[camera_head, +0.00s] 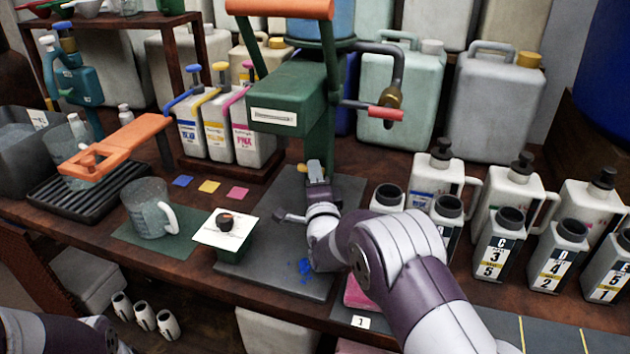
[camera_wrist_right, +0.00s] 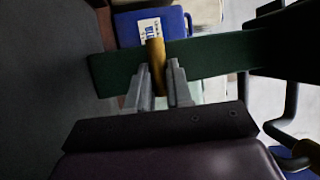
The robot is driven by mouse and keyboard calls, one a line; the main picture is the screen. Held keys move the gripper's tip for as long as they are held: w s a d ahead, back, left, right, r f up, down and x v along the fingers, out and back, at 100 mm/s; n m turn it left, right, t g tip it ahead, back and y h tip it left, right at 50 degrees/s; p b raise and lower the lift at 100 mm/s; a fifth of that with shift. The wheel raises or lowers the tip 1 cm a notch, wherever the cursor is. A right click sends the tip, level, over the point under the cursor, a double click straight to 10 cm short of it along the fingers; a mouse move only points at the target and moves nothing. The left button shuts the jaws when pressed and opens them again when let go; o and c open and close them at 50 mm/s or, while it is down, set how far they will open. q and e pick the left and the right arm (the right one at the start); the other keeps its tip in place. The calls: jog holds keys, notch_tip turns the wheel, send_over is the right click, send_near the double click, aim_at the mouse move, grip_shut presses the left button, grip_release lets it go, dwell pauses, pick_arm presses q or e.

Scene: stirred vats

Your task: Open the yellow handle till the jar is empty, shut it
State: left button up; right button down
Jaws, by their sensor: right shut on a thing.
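The yellow handle (camera_wrist_right: 156,62) stands between the fingers of my right gripper (camera_wrist_right: 160,88) in the right wrist view, in front of a green bar. In the head view the right gripper (camera_head: 317,176) is at the lower part of the green stand (camera_head: 327,110), with a small yellow end of the handle (camera_head: 303,168) showing beside it. The gripper is shut on the handle. A bluish jar (camera_head: 320,20) sits on top of the stand, cut off by the picture's top edge; its level cannot be told. My left gripper is out of view.
A clear measuring jug (camera_head: 150,208) stands on a green mat left of a white card (camera_head: 226,229) on a green block. Several white bottles (camera_head: 497,242) stand close to my right arm. A brass valve with a red handle (camera_head: 386,112) sticks out from the stand's right.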

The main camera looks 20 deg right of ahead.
jog(key=shift+r, duration=0.1)
dwell(0.3)
jog(key=c, duration=1)
grip_release()
jog(key=shift+c, duration=0.2)
